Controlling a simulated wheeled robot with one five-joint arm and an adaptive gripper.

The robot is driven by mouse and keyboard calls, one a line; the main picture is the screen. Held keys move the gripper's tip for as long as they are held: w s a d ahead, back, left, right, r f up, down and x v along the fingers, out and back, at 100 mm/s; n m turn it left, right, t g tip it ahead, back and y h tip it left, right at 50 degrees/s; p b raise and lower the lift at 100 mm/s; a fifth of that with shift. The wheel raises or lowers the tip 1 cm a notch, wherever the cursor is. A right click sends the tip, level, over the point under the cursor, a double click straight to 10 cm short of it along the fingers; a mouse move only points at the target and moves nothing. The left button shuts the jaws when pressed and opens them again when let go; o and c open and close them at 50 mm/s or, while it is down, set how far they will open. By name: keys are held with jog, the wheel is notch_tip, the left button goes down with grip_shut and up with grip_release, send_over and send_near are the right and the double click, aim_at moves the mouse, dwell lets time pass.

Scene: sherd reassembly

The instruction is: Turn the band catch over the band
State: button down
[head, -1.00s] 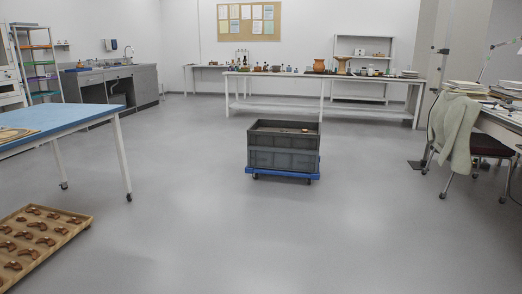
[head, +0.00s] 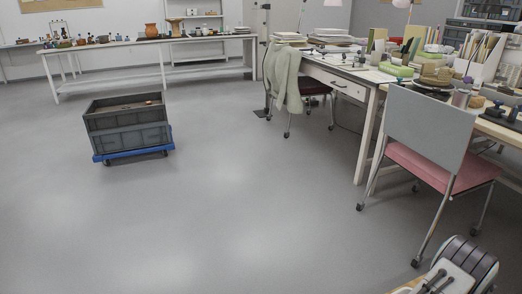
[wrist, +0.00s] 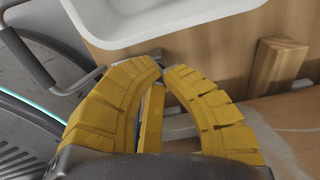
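I cannot make out the band catch or the band in either view. In the wrist view, my gripper (wrist: 163,67) shows two yellow ribbed fingers curving inward. Their tips come together, with no object visible between them. A narrow yellow strip shows in the space between the fingers, lower down. A brown wooden surface (wrist: 222,50) and a white rounded rim (wrist: 150,28) lie beyond the tips. I cannot tell whether the tips touch anything.
A cluttered desk (head: 345,72) stands at the right, with a pink-seated chair (head: 435,165) before it. A grey crate (head: 128,130) on a blue dolly stands left on open floor. A long white table (head: 155,42) is at the back. A wooden block (wrist: 275,65) shows in the wrist view.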

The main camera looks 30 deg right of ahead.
jog(key=shift+w+a+r, duration=0.15)
jog(key=shift+r, duration=0.65)
jog(key=c, duration=2)
grip_release()
jog(key=shift+a, duration=0.2)
grip_shut()
jog(key=shift+w+a+f+b, duration=0.1)
jog(key=shift+a+f+b, duration=0.2)
jog(key=shift+f+b, duration=0.5)
jog(key=shift+s+a+f+b, duration=0.1)
jog(key=shift+a+f+b, duration=0.25)
jog(key=shift+f, duration=0.9)
jog(key=shift+w+a+f+b, duration=0.1)
jog(key=shift+a+f+b, duration=0.3)
jog(key=shift+f, duration=0.6)
jog(key=shift+d, duration=0.1)
